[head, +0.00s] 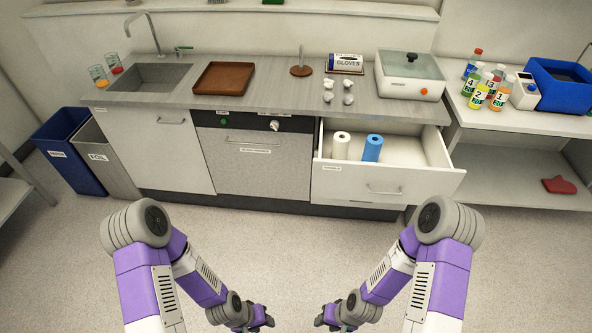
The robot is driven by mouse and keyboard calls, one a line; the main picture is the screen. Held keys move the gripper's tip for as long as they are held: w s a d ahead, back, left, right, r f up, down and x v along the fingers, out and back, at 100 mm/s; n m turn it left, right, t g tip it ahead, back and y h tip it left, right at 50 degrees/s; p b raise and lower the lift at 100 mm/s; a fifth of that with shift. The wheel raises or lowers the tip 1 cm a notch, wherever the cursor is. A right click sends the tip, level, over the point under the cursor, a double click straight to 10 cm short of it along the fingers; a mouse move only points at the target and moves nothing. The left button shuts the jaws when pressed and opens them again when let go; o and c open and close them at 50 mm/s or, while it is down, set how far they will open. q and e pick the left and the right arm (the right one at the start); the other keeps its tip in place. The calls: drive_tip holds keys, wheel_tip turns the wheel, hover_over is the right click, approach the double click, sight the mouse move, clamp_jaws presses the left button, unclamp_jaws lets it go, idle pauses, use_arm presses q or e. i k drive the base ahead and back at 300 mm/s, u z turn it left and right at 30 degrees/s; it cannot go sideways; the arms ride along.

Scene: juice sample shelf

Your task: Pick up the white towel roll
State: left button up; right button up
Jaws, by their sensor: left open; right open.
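The white towel roll (341,145) stands upright inside an open drawer (415,155) below the counter, near the drawer's left side. A blue roll (372,148) stands upright just to its right. My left gripper (268,318) is open at the bottom of the head view, low in front of the cabinets. My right gripper (322,317) is open to its right, also well away from the drawer. No object shows in either gripper, though their fingers are small in the picture.
The counter (265,94) holds a brown tray (223,78), a wooden stand (301,69), a gloves box (346,63), several small white pieces (348,99) and a white appliance (409,74). Bottles (478,96) and a blue bin (560,84) stand at right. The floor ahead is clear.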

sight(340, 149)
drive_tip(key=u, duration=1.15)
drive_tip(key=i, duration=0.85)
drive_tip(key=z, duration=0.55)
